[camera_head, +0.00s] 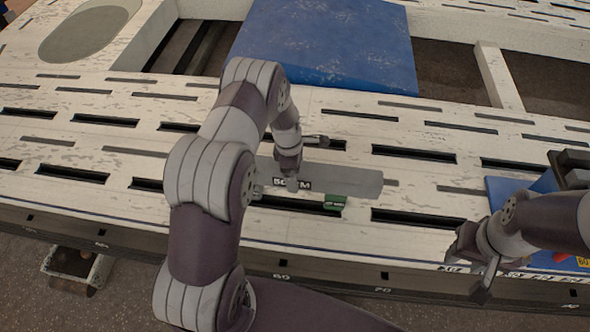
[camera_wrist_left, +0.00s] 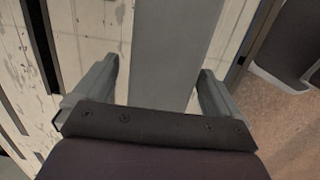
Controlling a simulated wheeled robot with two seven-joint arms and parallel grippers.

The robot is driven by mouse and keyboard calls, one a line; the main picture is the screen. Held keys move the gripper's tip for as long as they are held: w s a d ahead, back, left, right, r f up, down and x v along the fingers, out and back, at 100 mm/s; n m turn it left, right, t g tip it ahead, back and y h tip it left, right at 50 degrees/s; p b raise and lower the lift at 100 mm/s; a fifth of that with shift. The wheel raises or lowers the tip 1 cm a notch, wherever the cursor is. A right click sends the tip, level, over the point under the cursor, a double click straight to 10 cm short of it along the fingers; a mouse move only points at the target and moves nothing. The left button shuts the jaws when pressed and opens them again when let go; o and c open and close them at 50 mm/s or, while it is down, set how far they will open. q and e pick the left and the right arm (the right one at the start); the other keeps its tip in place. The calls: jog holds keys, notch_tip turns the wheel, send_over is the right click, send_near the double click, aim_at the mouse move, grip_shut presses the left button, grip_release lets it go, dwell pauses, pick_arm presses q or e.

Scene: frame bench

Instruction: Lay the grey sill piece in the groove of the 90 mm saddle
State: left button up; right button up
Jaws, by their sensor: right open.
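The grey sill piece (camera_head: 350,182) lies flat on the slatted white bench, a long plain bar pointing left-right in the head view. My left gripper (camera_head: 288,176) is over its left part. In the left wrist view, the sill piece (camera_wrist_left: 172,50) runs between the open fingers of the left gripper (camera_wrist_left: 155,88); the left finger is clear of it, the right finger close to its edge. My right gripper (camera_head: 482,272) is open and empty near the bench's front edge.
A blue mat (camera_head: 325,45) lies at the back. A blue tray (camera_head: 500,187) with dark parts stands at the right, partly behind my right arm. Long slots cut the bench top (camera_head: 110,100).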

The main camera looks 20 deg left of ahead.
pick_arm(q)
jog(key=shift+s+f, duration=0.15)
jog(key=shift+f, duration=0.05)
notch_tip(320, 180, up, 13)
jog(key=a+p, duration=0.1)
jog(key=p, duration=0.2)
jog(key=shift+a, duration=0.25)
